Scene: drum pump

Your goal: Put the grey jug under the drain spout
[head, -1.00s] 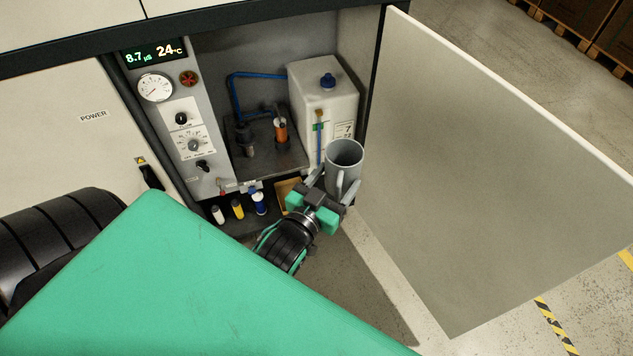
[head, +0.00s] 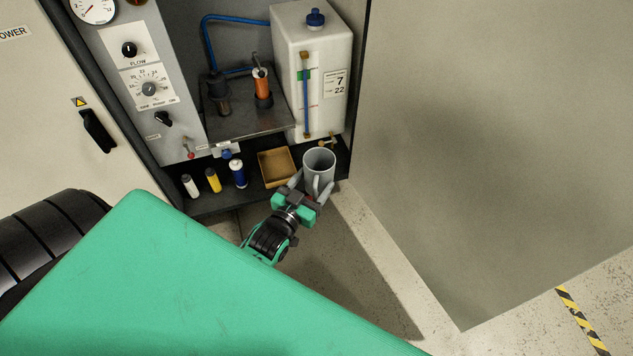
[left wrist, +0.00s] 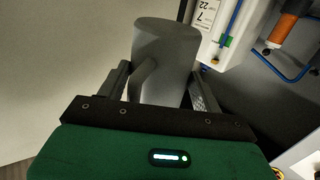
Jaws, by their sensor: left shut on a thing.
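The grey jug (head: 319,160) is upright, with its open top and handle showing in the head view. My left gripper (head: 314,186) is shut on it, one finger at each side. The jug (left wrist: 165,50) also fills the middle of the left wrist view between the fingers (left wrist: 160,88). My right gripper is not in view.
A brown tray (head: 277,168) lies on the cabinet floor left of the jug. Several small bottles, one of them yellow (head: 213,181), stand further left. The open cabinet door (head: 480,150) is close on the right. A shelf (head: 250,123) with pump parts is above the tray.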

